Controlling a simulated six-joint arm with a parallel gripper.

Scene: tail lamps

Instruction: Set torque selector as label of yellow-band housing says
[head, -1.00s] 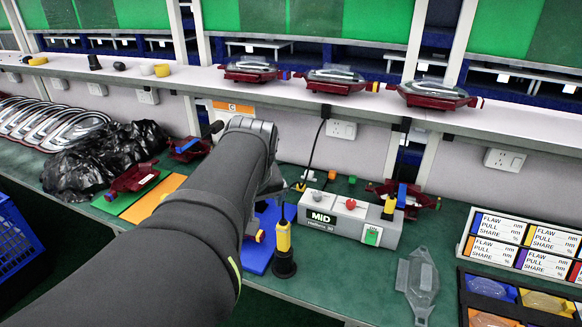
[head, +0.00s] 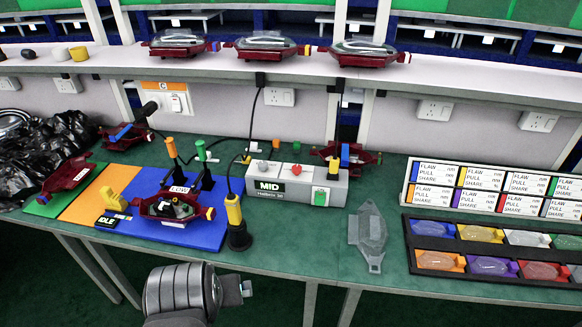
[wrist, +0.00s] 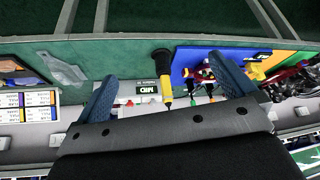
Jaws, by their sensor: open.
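A grey unit (head: 325,190) stands on the green bench, with a display (head: 268,186) reading MID. Grey, red and green controls sit on it. A dark red housing (head: 165,208) lies on the blue mat, close to a white LOW label (head: 180,190). Another red housing (head: 345,155), with blue and yellow parts, sits behind the unit. In the head view my arm is low, in front of the bench.
A yellow-and-black driver (head: 234,210) stands upright in a black base left of the unit. A clear cover (head: 370,238) lies to its right. A black tray (head: 412,262) holds coloured lenses below a label board (head: 408,185). Clear-topped housings (head: 265,47) line the shelf.

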